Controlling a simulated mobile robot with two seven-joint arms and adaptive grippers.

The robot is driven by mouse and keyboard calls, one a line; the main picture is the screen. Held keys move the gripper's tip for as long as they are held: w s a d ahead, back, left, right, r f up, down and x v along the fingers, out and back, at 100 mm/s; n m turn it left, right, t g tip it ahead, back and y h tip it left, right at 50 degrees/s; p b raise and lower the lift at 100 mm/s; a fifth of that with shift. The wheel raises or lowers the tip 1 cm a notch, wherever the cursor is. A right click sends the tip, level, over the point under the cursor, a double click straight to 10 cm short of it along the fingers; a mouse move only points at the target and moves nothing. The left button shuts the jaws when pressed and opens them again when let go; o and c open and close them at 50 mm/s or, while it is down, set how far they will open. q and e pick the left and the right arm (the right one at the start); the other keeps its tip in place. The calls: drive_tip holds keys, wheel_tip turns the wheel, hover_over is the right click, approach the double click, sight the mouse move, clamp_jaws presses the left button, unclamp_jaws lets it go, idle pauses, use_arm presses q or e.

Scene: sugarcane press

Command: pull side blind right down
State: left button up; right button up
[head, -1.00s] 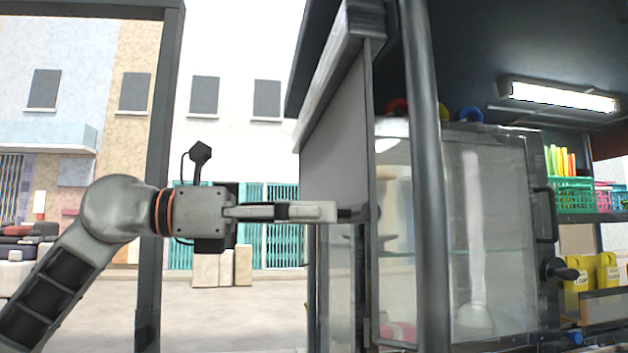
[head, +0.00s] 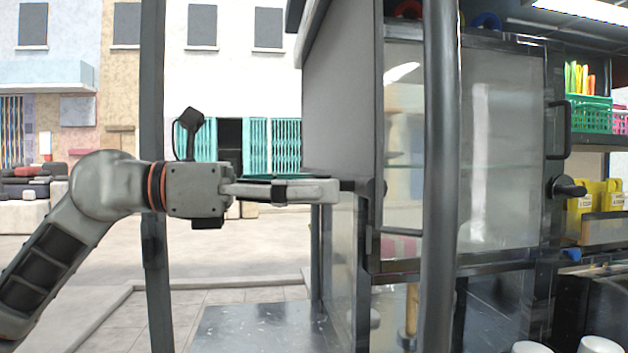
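The right side blind (head: 342,105) is a flat grey sheet hanging on the side of the press stall. Its lower edge is level with my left gripper, above the clear side panel. My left gripper (head: 338,189) comes in from the left, level. Its fingers are close together at a dark pull piece (head: 372,189) on the blind's lower edge and look shut on it. The exact grip is small and partly hidden. My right gripper is not in view.
A dark upright post (head: 441,230) stands just right of the blind, before the glass cabinet (head: 500,150). Another post (head: 154,260) stands behind my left arm. A metal counter (head: 255,328) lies below. Space below the gripper looks clear.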

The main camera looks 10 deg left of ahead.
use_arm(q)
drive_tip(key=shift+w+a+f, duration=0.1)
drive_tip(key=shift+w, duration=0.05)
drive_tip(key=shift+a, duration=0.1)
drive_tip(key=v, duration=1.2)
idle(0.3)
